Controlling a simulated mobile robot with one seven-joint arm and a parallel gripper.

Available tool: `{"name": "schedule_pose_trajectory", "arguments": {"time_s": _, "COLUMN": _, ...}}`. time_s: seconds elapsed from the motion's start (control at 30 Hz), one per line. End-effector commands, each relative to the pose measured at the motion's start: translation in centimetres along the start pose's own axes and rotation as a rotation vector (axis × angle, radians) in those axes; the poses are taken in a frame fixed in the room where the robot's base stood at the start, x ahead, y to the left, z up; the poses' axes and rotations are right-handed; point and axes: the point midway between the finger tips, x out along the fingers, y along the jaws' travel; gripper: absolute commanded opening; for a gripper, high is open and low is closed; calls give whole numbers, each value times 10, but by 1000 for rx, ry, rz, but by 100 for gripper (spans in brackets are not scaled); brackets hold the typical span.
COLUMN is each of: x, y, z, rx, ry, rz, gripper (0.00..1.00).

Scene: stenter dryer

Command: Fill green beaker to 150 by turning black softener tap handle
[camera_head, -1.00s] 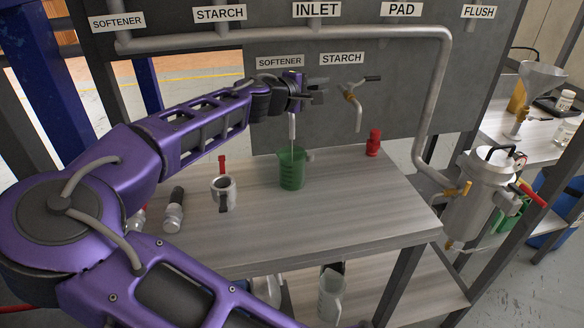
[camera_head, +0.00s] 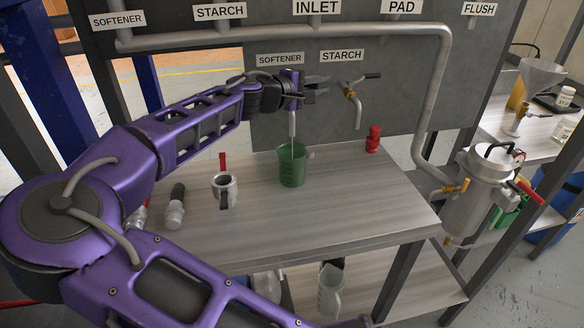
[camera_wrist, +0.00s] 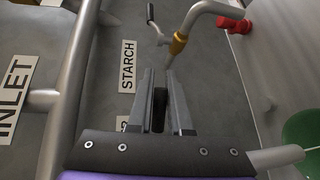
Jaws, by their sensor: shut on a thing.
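The green beaker (camera_head: 292,167) stands upright on the grey table under the softener spout (camera_head: 292,124). A thin pale line runs from the spout's end down into the beaker; its fill level and marks are too small to read. My gripper (camera_head: 312,88) is at the softener tap, below the lower SOFTENER label (camera_head: 280,59). In the wrist view my gripper (camera_wrist: 159,103) is shut on the black softener tap handle (camera_wrist: 159,112), which shows dark between the two fingers. Most of the tap is hidden by my gripper. The beaker's edge also shows at the right in the wrist view (camera_wrist: 303,135).
The starch tap (camera_head: 352,94), with a black handle, is just right of my gripper. A red fitting (camera_head: 373,139) stands at the table's back right. The table's front right is clear.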

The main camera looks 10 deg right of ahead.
Motion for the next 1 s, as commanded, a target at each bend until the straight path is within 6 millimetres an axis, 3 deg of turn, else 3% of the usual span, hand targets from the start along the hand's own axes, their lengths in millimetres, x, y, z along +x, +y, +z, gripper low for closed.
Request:
{"name": "schedule_pose_trajectory", "arguments": {"time_s": 0.2, "x": -2, "y": 2, "z": 0, "rx": 4, "ry": -23, "rz": -1, "gripper": 0}}
{"name": "schedule_pose_trajectory", "arguments": {"time_s": 0.6, "x": -20, "y": -2, "z": 13, "rx": 55, "ry": -305, "rz": -23, "gripper": 0}}
{"name": "schedule_pose_trajectory", "arguments": {"time_s": 1.0, "x": -20, "y": -5, "z": 14, "rx": 58, "ry": -315, "rz": -24, "gripper": 0}}
